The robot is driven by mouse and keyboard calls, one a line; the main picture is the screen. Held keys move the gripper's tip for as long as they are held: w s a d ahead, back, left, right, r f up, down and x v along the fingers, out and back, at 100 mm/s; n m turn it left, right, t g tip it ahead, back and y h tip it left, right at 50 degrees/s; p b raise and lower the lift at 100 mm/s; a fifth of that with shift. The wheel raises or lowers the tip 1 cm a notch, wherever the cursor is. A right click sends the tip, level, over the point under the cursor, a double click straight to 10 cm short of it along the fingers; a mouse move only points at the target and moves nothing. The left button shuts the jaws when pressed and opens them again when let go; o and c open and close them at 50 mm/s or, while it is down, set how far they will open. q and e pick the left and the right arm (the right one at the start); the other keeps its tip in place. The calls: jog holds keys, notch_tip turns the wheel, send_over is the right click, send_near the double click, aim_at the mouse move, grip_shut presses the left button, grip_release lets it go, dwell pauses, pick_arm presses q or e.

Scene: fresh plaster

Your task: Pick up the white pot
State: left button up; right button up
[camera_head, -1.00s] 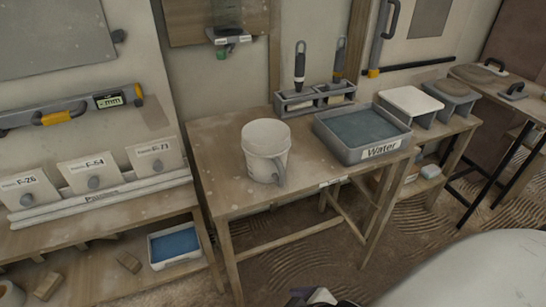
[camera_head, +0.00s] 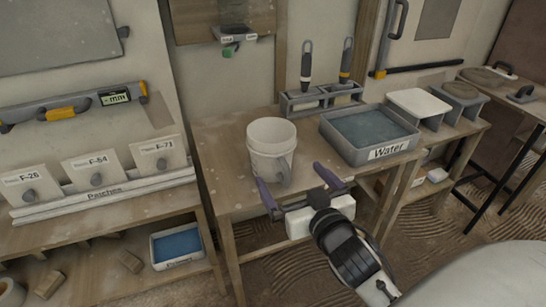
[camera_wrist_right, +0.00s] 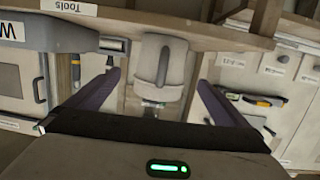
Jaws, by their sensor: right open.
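The white pot (camera_head: 270,140) stands upright on the wooden table (camera_head: 215,150) in the head view, its handle toward me. My right gripper (camera_head: 289,184) is open and empty at the table's front edge, its purple fingers spread apart and pointing toward the pot. The left finger shows close to the pot's lower side; I cannot tell whether it touches. In the right wrist view the pot (camera_wrist_right: 160,68) appears upside down, ahead of and between the open fingers (camera_wrist_right: 158,92). My left gripper is not in view.
A grey water tray (camera_head: 370,155) is right of the pot on the same table. A tool holder (camera_head: 318,98) with two upright tools stands behind. A patches rack (camera_head: 105,190) is on the left bench. The table between pot and tray is clear.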

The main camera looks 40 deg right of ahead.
aim_at(280, 146)
jog(key=r, duration=0.1)
jog(key=w+r+t, duration=0.1)
jog(key=r, duration=0.1)
jog(key=shift+w+d+r+t, duration=0.15)
jog(key=shift+w+r+t, duration=0.15)
jog(key=shift+t, duration=0.1)
jog(key=x, duration=0.4)
jog(key=shift+w+r, duration=0.25)
jog(key=shift+r, duration=0.1)
jog(key=x, duration=0.3)
jog(key=p+x, duration=0.1)
jog(key=x, duration=0.1)
jog(key=shift+w+d+r, duration=0.15)
jog(key=shift+w+r, duration=0.1)
jog(key=shift+w, duration=0.05)
jog(key=c, duration=1.2)
